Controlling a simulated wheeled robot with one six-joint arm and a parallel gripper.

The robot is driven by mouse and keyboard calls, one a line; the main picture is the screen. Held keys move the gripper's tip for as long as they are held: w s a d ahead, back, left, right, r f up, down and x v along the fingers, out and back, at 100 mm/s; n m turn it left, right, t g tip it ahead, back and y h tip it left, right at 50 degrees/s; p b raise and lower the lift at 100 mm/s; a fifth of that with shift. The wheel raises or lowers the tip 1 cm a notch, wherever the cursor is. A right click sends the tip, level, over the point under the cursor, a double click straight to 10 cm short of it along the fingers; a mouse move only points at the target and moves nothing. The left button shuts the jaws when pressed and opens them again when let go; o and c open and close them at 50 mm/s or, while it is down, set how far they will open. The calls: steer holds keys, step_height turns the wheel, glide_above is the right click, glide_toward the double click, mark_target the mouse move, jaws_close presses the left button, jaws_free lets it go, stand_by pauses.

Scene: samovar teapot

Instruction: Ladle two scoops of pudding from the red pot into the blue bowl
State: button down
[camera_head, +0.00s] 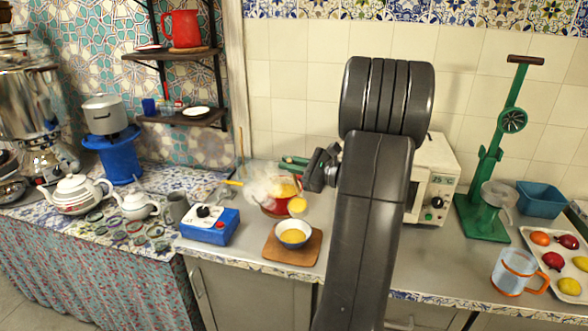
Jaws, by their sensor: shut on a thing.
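The red pot (270,207) stands on the counter, partly veiled by pale steam, with yellow pudding (284,189) inside. My gripper (312,170) is above and right of the pot, shut on what looks like the ladle's green handle (294,161). A small round yellow-filled cup, apparently the ladle's head (297,206), shows at the pot's right front side, above and behind the bowl. The ladle's shaft is hard to make out.
The wooden board (275,253) lies near the counter's front edge. A blue burner box (210,226) stands left of it. My arm hides the counter's middle and part of a white microwave (436,170). A green press (483,205) and orange-trimmed jug (508,275) stand right.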

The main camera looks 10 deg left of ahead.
steer(key=s+a+f+n+b, duration=0.3)
steer(key=s+f+n+b, duration=0.5)
steer(key=b, duration=1.2)
steer(key=s, duration=0.2)
steer(key=shift+s+f+n+b, duration=0.15)
steer(key=shift+s+n+b, duration=0.15)
steer(key=shift+s+n, duration=0.1)
stand_by(0.6)
